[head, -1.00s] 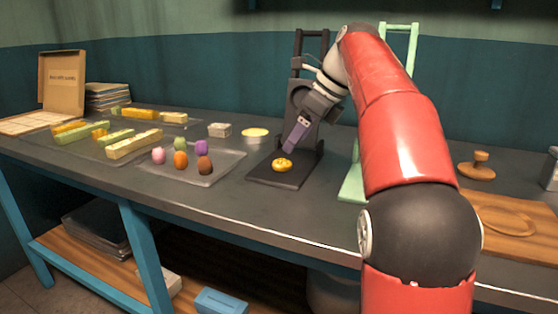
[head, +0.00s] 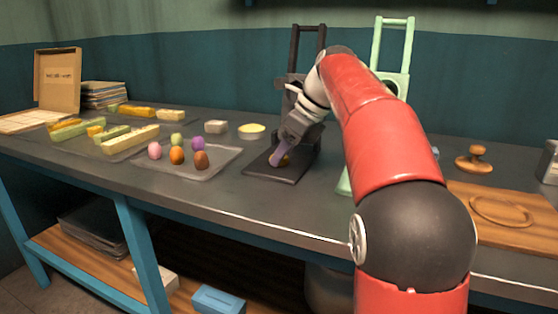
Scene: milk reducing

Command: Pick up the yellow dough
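The yellow dough (head: 286,160) lies on the flat base of the black press (head: 258,172). It is mostly hidden behind my gripper's fingers. My gripper (head: 276,160) points down at the dough, its purple-grey fingertips at or just in front of it. I cannot tell whether the fingers touch the dough or how far apart they are.
Left of the press is a clear tray (head: 226,158) with several coloured dough balls. A shallow yellow-filled tin (head: 252,131) and a small pale block (head: 216,127) stand behind. A pale green press (head: 392,60) stands close on the right, partly behind my arm.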

